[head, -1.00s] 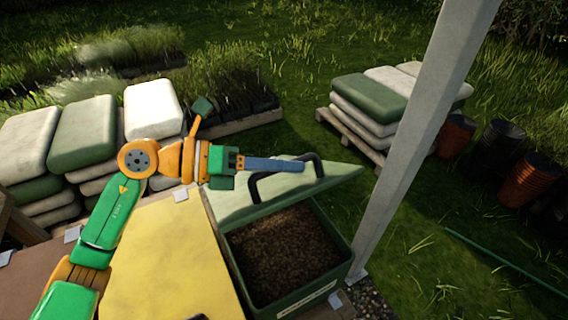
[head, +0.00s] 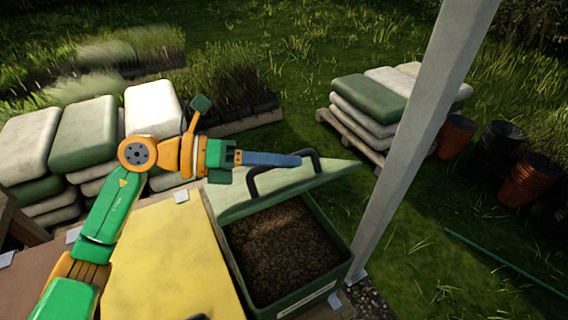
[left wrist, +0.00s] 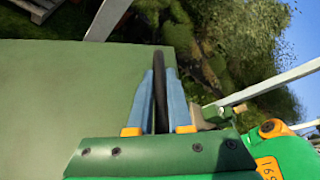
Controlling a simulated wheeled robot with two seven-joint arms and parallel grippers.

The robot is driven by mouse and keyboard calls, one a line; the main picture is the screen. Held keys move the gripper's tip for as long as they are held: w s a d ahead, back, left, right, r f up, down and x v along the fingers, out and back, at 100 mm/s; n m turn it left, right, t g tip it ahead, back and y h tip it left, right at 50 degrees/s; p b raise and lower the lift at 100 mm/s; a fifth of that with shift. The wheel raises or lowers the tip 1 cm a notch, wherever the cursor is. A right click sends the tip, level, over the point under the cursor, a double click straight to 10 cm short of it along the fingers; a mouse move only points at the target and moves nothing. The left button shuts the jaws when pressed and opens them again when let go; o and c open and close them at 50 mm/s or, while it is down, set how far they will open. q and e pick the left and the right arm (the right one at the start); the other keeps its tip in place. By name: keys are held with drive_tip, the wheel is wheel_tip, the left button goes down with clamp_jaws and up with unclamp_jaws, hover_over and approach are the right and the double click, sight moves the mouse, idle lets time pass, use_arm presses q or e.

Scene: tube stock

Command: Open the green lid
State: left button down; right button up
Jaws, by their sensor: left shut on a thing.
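The green lid (head: 235,193) is tilted up at the far side of a green box (head: 318,294), and the box's front is uncovered. Brown loose material (head: 280,250) fills the box. A dark handle (head: 316,160) stands up from the lid. My left gripper (head: 298,160) is shut on this handle. In the left wrist view the blue fingers (left wrist: 160,100) close on both sides of the dark handle bar (left wrist: 160,85), with the lid's green face (left wrist: 70,90) beside it. My right gripper is not in view.
A yellow panel (head: 165,265) lies left of the box. A grey post (head: 415,130) stands close on the right. Stacked sacks (head: 85,135) are behind on the left, and more sacks (head: 370,100) sit on a pallet. Dark and orange pots (head: 525,180) stand at right.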

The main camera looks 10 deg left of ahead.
use_arm(q)
drive_tip(key=w+a+r+n+h+p, duration=0.1)
drive_tip(key=w+a+r+p, duration=0.2)
drive_tip(key=w+a+r, duration=0.2)
drive_tip(key=w+r, duration=0.1)
drive_tip(key=w, duration=0.1)
drive_tip(key=shift+w+a+r+n+p, duration=0.25)
drive_tip(key=shift+w+r+n+p, duration=0.1)
drive_tip(key=shift+n, duration=0.05)
drive_tip(key=c, duration=0.8)
unclamp_jaws()
drive_tip(key=shift+c, duration=0.2)
